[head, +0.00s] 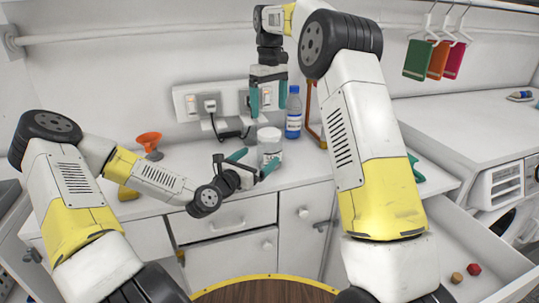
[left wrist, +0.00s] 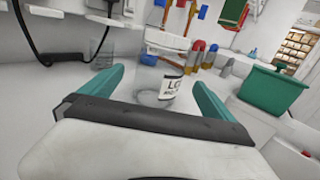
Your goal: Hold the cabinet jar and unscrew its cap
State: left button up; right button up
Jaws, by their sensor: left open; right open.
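The jar (head: 269,155) is a clear jar with a white cap (head: 269,134), upright on the white cabinet top. In the left wrist view the jar (left wrist: 172,87) shows a white label with dark letters; its cap is hard to make out there. My left gripper (head: 254,163) is open, low in front of the jar. Its teal fingers point at the jar, which shows between and beyond the fingertips in the left wrist view (left wrist: 160,78). I cannot tell whether they touch it. My right gripper (head: 268,109) is open and empty, pointing down above the cap and apart from it.
A blue-capped bottle (head: 293,118) stands close right of the jar. An orange funnel (head: 149,139) stands to the left. A plug and cord (head: 211,107) hang from the wall socket behind. An open drawer (head: 448,240) at right holds small red and brown pieces.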

pick_arm(q)
notch_tip(320, 180, down, 2)
jog(key=shift+f, duration=0.1)
jog(key=x, duration=0.7)
jog(key=shift+w+d, duration=0.1)
jog(key=shift+w, duration=0.15)
